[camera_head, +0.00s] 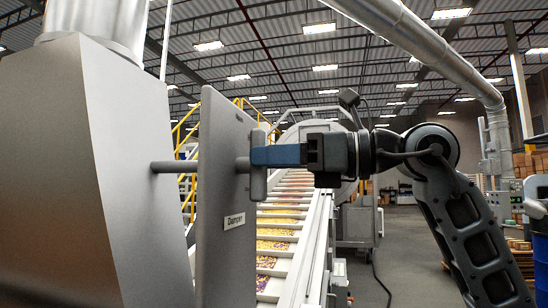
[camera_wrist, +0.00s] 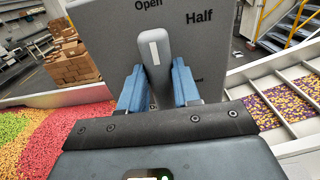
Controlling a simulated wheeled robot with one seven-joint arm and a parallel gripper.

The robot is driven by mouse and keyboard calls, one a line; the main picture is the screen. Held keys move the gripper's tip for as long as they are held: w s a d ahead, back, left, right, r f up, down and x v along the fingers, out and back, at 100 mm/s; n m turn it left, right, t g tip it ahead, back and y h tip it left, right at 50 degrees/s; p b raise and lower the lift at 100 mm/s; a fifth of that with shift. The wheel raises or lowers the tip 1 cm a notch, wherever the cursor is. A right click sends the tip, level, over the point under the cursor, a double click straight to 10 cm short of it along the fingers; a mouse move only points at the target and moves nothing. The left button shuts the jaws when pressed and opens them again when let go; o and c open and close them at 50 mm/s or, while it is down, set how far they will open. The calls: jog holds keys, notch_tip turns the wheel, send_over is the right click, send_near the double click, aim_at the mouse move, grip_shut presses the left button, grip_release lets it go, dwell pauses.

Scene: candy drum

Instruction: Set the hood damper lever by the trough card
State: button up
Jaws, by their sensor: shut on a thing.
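The damper lever (camera_wrist: 152,50) is a grey rounded handle with a white stripe; it also shows in the head view (camera_head: 259,188). It stands in front of a grey dial plate (camera_head: 222,190) labelled "Damper". In the wrist view the plate reads "Open" above the lever and "Half" to the upper right; a smaller mark at right is unreadable. The lever's upper end points towards "Open". My gripper (camera_wrist: 158,76) has its blue fingers on both sides of the lever, shut on it. I see no trough card in either view.
The grey hood (camera_head: 75,180) fills the left of the head view, joined to the plate by a rod. A sloped conveyor (camera_head: 280,230) with candy runs behind the plate. The wrist view shows coloured candy (camera_wrist: 45,140) at lower left and cardboard boxes (camera_wrist: 72,64). Open floor lies beyond.

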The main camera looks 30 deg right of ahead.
jog(key=shift+m, duration=0.3)
jog(key=shift+w+d+f+m+p, duration=0.15)
jog(key=shift+m+p, duration=0.5)
jog(key=shift+m, duration=1.4)
jog(key=shift+w+d+r+m+p, duration=0.15)
jog(key=shift+m+p, duration=0.45)
jog(key=shift+m, duration=1.45)
jog(key=shift+f, duration=0.15)
jog(key=o, duration=1.1)
jog(key=shift+c, duration=0.2)
jog(key=b+v, duration=0.2)
jog(key=v, duration=0.6)
